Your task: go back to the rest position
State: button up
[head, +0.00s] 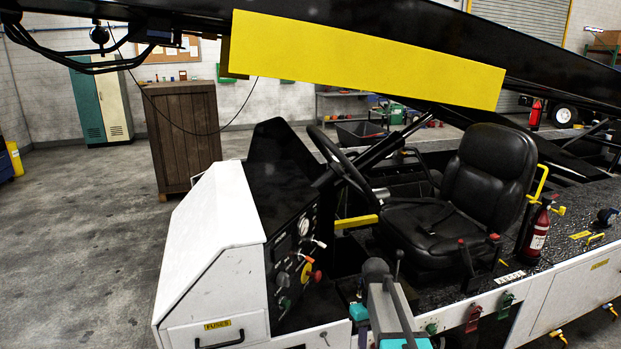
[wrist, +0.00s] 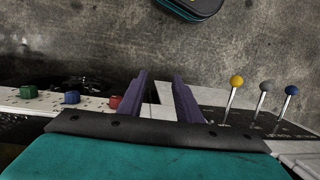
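In the wrist view my gripper (wrist: 160,82) shows two purple fingers standing apart with an empty gap between them. Nothing is held. The fingers point over the edge of a white panel (wrist: 110,102) toward the concrete floor. A red block-like knob (wrist: 115,102) is close beside the left finger. In the head view my grey and teal arm stands at the bottom middle, in front of the belt loader's side. I cannot make out the fingers there.
The belt loader's console (head: 215,235), steering wheel (head: 335,160) and black seat (head: 480,180) lie behind the arm. A yellow-marked boom (head: 365,60) crosses above. Floor at left (head: 80,230) is clear.

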jog(key=s+f+m+g+b, duration=0.3)
jog(key=s+f+b, duration=0.4)
jog(key=s+f, duration=2.9)
jog(key=shift+a+f+m, duration=0.2)
jog(key=shift+f+m, duration=0.2)
jog(key=shift+f, duration=0.5)
jog(key=shift+s, duration=0.1)
